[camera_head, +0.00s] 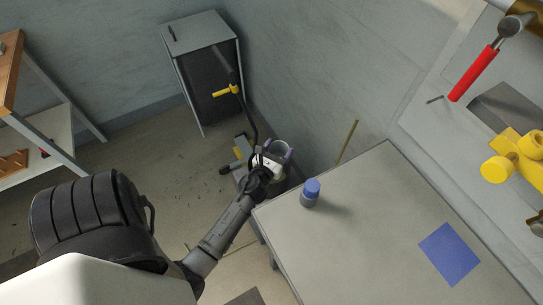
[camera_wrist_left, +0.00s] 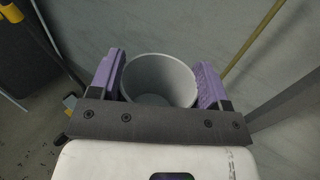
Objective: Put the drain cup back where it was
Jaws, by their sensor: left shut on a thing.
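The drain cup is a grey, open-topped cup (camera_wrist_left: 160,72) between the purple fingers of my left gripper (camera_wrist_left: 158,84) in the wrist view. The fingers press on it from both sides, and its inside looks empty. In the head view, my left gripper (camera_head: 275,153) holds the cup (camera_head: 274,148) beyond the left far corner of the grey table, near the wall. The cup looks roughly upright. What lies directly under it is hidden by the gripper and arm. My right gripper is out of view.
A blue-capped jar (camera_head: 310,193) stands near the corner of the grey table (camera_head: 365,215), close to my left gripper. A blue mat (camera_head: 449,254) lies on the table. A yellow rod (camera_head: 347,141) leans behind. A grey cabinet (camera_head: 203,62) stands at the back.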

